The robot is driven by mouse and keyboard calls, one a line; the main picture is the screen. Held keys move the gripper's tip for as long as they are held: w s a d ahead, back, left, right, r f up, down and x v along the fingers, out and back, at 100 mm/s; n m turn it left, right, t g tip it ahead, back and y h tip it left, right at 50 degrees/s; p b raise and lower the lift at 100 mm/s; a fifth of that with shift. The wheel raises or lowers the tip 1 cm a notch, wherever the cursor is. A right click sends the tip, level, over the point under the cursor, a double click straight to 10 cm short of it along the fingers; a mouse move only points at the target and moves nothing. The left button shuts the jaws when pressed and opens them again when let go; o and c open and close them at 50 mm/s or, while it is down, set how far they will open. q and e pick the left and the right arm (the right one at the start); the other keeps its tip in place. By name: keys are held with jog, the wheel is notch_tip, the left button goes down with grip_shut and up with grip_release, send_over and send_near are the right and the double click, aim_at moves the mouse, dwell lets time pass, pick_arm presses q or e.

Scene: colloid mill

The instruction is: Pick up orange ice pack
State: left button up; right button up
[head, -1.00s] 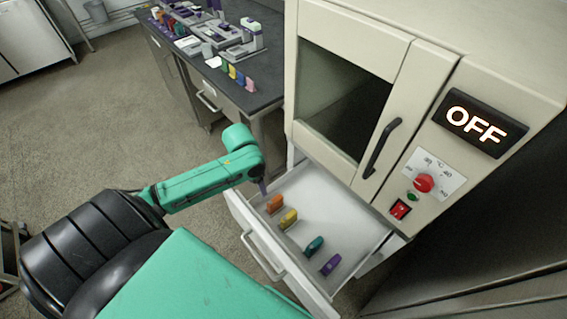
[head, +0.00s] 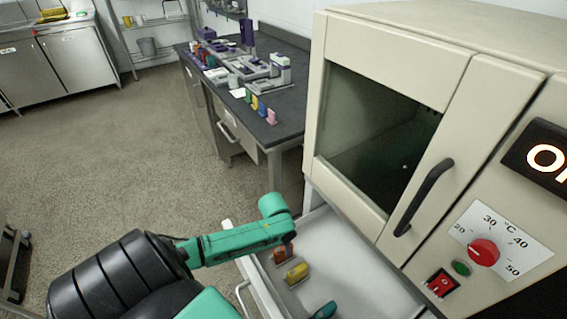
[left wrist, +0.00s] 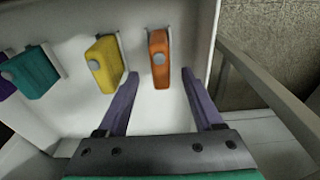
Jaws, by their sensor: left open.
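The orange ice pack (head: 279,257) stands in the open white drawer (head: 345,255), at its far left end. It also shows upright in a slot in the left wrist view (left wrist: 159,58). My left gripper (head: 289,246) is over it in the head view, its fingers mostly hidden there. In the left wrist view, the open gripper (left wrist: 160,76) has its two purple fingers apart, with the orange pack lined up between their tips. No finger visibly touches it. My right gripper is not in view.
A yellow pack (head: 297,273) stands close beside the orange one, with a teal pack (head: 323,311) further along. A purple pack (left wrist: 7,88) is at the edge of the wrist view. The cabinet (head: 400,110) rises above the drawer. A dark-topped bench (head: 285,112) stands behind.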

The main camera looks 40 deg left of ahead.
aim_at(283, 253)
pick_arm(q)
jog(key=f+b, duration=0.1)
jog(key=f, duration=0.3)
jog(key=shift+w, duration=0.2)
jog(key=shift+r, duration=0.1)
grip_shut()
